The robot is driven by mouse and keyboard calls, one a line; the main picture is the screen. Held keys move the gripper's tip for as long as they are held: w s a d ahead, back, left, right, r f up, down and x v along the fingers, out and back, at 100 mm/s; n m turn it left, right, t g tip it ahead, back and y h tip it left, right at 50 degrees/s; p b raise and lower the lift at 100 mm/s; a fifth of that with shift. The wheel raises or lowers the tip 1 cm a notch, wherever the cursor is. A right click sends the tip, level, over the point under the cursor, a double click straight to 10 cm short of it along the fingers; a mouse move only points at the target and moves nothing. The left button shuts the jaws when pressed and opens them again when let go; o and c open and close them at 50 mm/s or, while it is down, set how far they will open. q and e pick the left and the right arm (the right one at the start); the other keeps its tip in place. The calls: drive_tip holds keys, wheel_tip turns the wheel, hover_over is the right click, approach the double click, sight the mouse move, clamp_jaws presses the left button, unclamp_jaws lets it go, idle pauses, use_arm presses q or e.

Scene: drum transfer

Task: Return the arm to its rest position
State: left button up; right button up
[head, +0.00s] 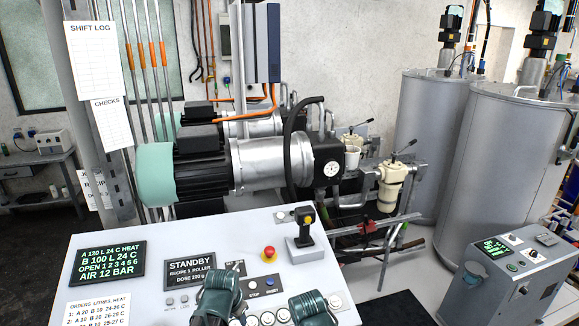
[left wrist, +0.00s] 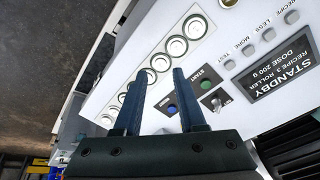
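My left gripper (head: 222,290) is over the lower part of the sloping white control panel (head: 120,222) in the head view. In the left wrist view its two blue fingers (left wrist: 162,74) stand apart with nothing between them, in front of the panel's row of round buttons. A dark green part of my right arm (head: 312,308) shows at the bottom edge, right of the left gripper; its fingers cannot be made out. The panel carries a STANDBY display (head: 190,272), a red stop button (head: 269,252) and a black joystick (head: 307,228).
Behind the panel stand a motor and pump unit (head: 270,165) with hoses and a gauge. Two large grey tanks (head: 520,170) stand at the right. A grey control box (head: 510,270) is at the lower right. Bare floor lies at the left.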

use_arm(q)
drive_tip(key=s+d+f+g+b, duration=0.1)
drive_tip(key=s+d+f+b, duration=0.2)
drive_tip(key=s+f+b, duration=0.1)
drive_tip(key=s+d+f+n+g+y+b, duration=0.1)
drive_tip(key=s+d+f+b, duration=0.2)
drive_tip(key=s+f+b, duration=0.2)
drive_tip(key=s+d+f+g+b, duration=0.2)
drive_tip(key=s+f+b, duration=0.3)
drive_tip(key=f+b, duration=0.3)
wheel_tip(320, 180, down, 3)
drive_tip(key=shift+d+r+n, duration=0.15)
drive_tip(key=shift+d+n, duration=0.25)
